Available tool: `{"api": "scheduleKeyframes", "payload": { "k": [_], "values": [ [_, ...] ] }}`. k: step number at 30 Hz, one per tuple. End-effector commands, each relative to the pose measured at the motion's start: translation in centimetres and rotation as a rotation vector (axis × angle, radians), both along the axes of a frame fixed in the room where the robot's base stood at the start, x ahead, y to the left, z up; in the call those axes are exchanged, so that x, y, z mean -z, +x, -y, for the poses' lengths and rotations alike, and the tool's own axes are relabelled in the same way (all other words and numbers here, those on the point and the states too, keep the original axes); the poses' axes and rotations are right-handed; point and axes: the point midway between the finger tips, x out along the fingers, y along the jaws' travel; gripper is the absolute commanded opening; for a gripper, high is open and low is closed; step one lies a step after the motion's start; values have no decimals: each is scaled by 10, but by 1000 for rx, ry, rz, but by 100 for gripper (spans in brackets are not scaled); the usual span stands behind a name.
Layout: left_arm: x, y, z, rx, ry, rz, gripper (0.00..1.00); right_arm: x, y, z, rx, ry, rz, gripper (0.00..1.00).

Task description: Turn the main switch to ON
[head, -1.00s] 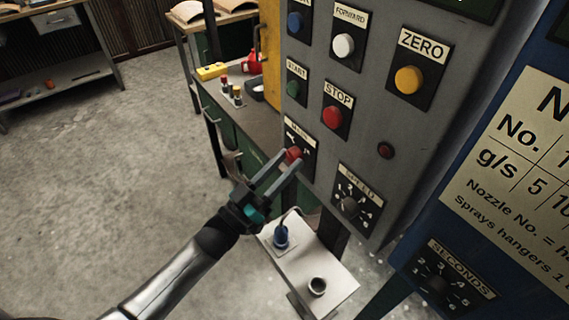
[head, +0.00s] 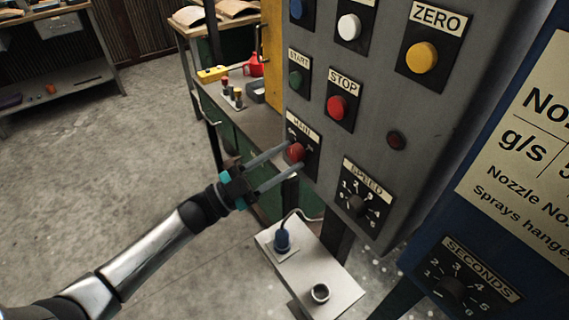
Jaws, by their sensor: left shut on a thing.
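The main switch (head: 295,152) is a red knob on a black plate labelled MAIN, low on the left side of the grey control panel (head: 385,100). My left gripper (head: 297,155) reaches it from the lower left. Its two long fingers are shut on the knob, one above and one below. The fingers partly cover the plate, so the ON and OFF marks and the knob's exact angle cannot be read. My right gripper is not in view.
The STOP button (head: 337,107) and START button (head: 295,78) sit above the switch. The SPEED dial (head: 356,203) is just right and below.

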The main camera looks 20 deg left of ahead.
Motion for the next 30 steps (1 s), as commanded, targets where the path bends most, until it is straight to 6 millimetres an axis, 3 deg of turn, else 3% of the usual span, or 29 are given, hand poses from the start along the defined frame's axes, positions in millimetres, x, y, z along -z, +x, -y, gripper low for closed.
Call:
{"api": "scheduleKeyframes", "payload": {
  "k": [18, 30],
  "values": [
    [-4, 3, -4, -1, 447, 347, 0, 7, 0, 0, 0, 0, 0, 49],
    [-6, 3, -4, 0, 608, 474, 0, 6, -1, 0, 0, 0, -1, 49]
  ]
}}
